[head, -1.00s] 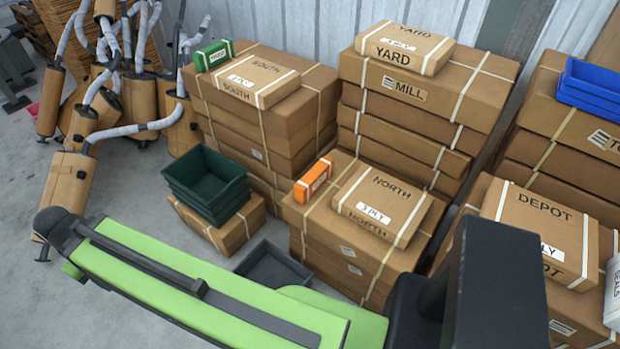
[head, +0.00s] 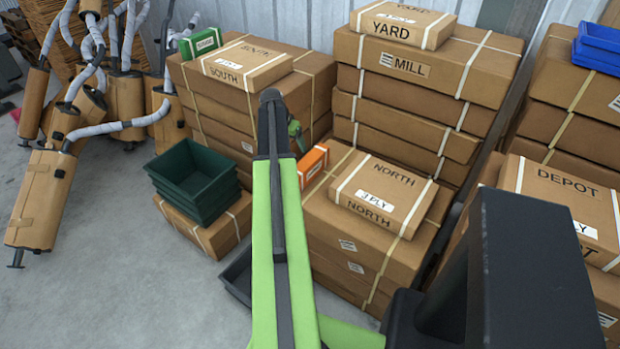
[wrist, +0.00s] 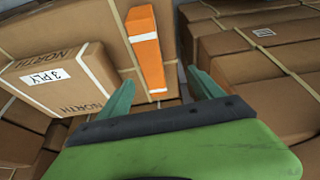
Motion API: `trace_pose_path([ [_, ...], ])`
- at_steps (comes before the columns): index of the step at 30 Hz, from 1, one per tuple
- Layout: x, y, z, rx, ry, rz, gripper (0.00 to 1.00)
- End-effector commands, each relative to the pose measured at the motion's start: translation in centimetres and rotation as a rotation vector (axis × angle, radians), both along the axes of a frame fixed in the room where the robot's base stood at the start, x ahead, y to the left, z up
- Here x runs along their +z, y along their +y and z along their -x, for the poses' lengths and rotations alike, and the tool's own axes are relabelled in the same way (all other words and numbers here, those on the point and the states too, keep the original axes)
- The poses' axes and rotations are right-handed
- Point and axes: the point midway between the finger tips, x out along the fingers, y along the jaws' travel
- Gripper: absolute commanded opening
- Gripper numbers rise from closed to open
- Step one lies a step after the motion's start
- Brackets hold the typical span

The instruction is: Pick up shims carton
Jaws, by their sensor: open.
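Two small cartons are in view, and their lettering is too small to read surely, so I cannot tell which is the shims carton. The orange carton (head: 313,166) lies on the NORTH stack, left of the flat NORTH box, partly hidden by my arm. The green carton (head: 201,42) lies on the SOUTH stack at the back left. My gripper (wrist: 163,92) is open and empty, its fingers just short of the orange carton's near end in the wrist view. In the head view my arm mostly hides it.
The flat NORTH box (head: 382,195) lies right of the orange carton. The SOUTH stack (head: 315,80) and YARD stack (head: 440,75) rise behind. Green bins (head: 197,182) stand at left on a box. Mufflers (head: 45,190) stand farther left. Open floor (head: 110,290) is at lower left.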

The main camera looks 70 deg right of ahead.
Motion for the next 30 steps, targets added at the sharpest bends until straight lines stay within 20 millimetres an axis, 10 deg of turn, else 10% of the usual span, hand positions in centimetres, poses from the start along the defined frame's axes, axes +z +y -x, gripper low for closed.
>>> trace_pose_path([
  [10,-1.5,-2.1,2.4,-0.055,-0.006,0.013,0.75],
  [24,-10.9,-5.7,3.4,-0.054,-0.005,0.012,0.75],
  [30,-11.8,-6.3,3.6,-0.053,-0.006,0.012,0.75],
])
